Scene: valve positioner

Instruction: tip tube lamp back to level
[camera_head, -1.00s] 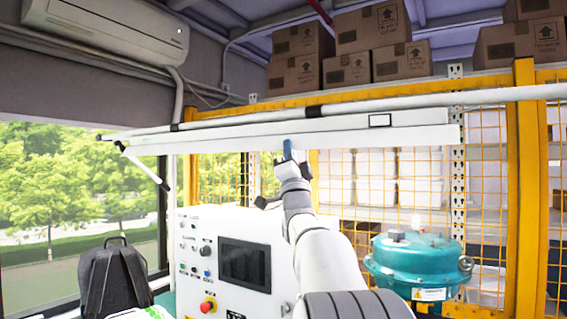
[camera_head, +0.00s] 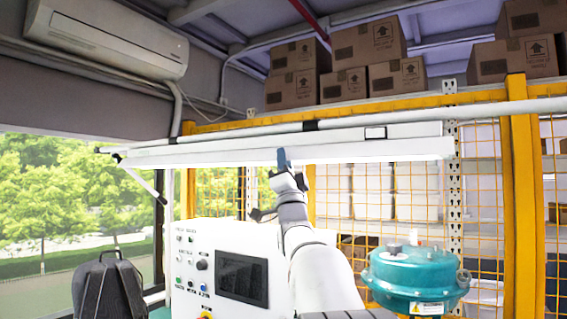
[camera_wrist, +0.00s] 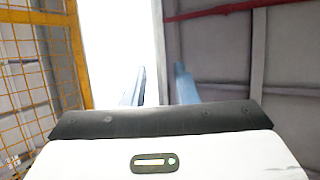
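The tube lamp (camera_head: 350,151) is a long white fixture running across the head view below a pale pipe. Its lower strip glows white, and its left end sits slightly lower in the picture than its right. My gripper (camera_head: 283,158) points up from below, with a blue finger overlapping the lamp's lower edge near its middle. In the wrist view the gripper (camera_wrist: 159,88) has two blue fingers standing apart. A bright white area, likely the lamp (camera_wrist: 122,35), fills the view behind the left finger, its edge running between the fingers. Whether the fingers touch it is unclear.
A white control cabinet (camera_head: 205,235) stands below and a teal valve actuator (camera_head: 415,272) to the right. Yellow mesh fencing (camera_head: 480,190) is behind the lamp. Cardboard boxes (camera_head: 345,88) sit above, an air conditioner (camera_head: 110,35) hangs upper left, and a backpack (camera_head: 108,285) is lower left.

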